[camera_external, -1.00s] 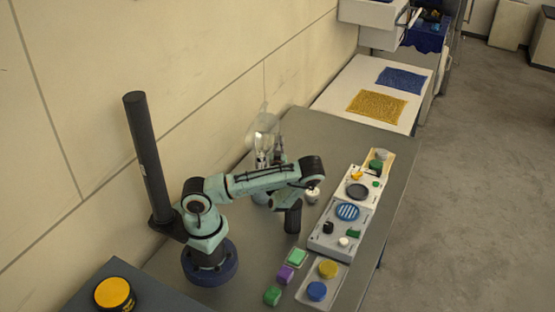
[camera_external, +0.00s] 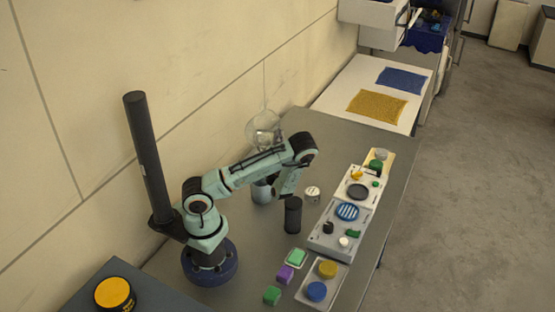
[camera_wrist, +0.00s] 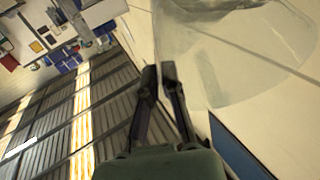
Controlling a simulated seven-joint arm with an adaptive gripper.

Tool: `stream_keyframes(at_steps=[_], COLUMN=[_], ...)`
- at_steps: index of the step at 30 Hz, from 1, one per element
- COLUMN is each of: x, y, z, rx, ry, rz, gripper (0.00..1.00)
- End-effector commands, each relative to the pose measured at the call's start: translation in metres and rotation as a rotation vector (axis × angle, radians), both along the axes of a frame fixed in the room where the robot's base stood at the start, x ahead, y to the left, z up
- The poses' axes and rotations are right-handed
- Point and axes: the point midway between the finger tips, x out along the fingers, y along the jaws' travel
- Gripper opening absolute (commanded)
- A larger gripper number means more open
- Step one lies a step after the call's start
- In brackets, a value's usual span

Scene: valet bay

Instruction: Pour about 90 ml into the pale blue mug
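The pale blue mug (camera_external: 261,193) stands on the grey bench behind my arm in the external view, its top partly hidden by my forearm. A large clear rounded vessel (camera_external: 264,130) shows above my forearm, off the bench and in front of the wall. In the wrist view the vessel (camera_wrist: 235,55) is large and close, just right of and beyond the fingertips. My gripper (camera_wrist: 159,75) has its fingers almost together at the vessel's near edge; it looks shut on it, though the contact is hard to see. I cannot tell the liquid level or any flow.
A black cylinder (camera_external: 293,215) and a small white round container (camera_external: 312,194) stand near my wrist. Trays (camera_external: 325,243) with discs and small blocks line the right side of the bench. Green and purple blocks lie in front. The wall is close on the left.

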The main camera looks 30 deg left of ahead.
Motion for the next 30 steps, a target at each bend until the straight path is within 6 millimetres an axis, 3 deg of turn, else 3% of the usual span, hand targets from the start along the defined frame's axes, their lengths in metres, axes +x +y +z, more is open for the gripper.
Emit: stream_keyframes(at_steps=[11,22,30], x=[0.003,0.007,0.008], y=[0.005,0.006,0.006], z=[0.007,0.031,0.034], rx=[-0.044,-0.099,-0.106], ry=[0.088,0.208,0.237], rz=[0.013,0.013,0.013], gripper=[0.0,0.0,0.0])
